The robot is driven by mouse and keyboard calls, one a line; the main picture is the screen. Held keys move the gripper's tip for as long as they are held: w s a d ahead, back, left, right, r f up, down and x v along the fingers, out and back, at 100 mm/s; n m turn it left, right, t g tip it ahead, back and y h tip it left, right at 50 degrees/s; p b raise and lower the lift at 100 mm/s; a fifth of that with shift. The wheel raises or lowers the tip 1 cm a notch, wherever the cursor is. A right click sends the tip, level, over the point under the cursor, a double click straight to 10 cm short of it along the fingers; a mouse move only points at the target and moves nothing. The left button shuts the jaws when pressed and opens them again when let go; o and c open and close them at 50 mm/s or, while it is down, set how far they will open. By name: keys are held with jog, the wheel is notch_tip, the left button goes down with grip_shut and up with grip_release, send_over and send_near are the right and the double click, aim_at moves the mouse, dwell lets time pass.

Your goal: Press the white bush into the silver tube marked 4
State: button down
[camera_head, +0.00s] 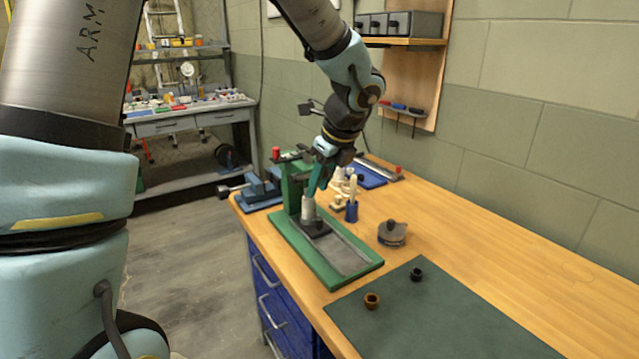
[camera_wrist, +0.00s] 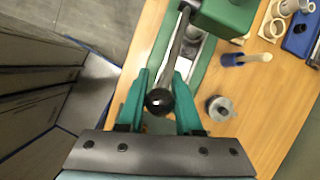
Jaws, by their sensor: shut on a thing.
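A green press (camera_head: 292,190) stands on the bench, and its green head (camera_wrist: 228,15) shows in the wrist view. My gripper (camera_head: 318,180) is at the press's lever. In the wrist view my gripper (camera_wrist: 161,82) has its teal fingers shut on the black ball knob (camera_wrist: 159,101) of that lever (camera_wrist: 176,45). A silver upright cylinder (camera_head: 308,208), which looks like the tube, stands on the press's dark plate (camera_head: 316,229) under the head. No mark 4 is readable. I cannot make out the white bush at the press; the lever and fingers hide part of this area.
A brown ring (camera_head: 372,301) and black ring (camera_head: 416,274) lie on the dark mat (camera_head: 440,315). The bench's right side is clear.

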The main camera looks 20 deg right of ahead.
jog(key=shift+s+f+t+b, duration=0.15)
jog(key=shift+f+t+b, duration=0.2)
jog(key=shift+b, duration=0.35)
jog(key=c, duration=0.6)
grip_release()
jog(key=b+v, duration=0.1)
jog(key=v, duration=0.9)
jog(key=shift+s+d+r+b, duration=0.1)
jog(key=shift+d+r+b, duration=0.05)
jog(key=shift+r+b, duration=0.2)
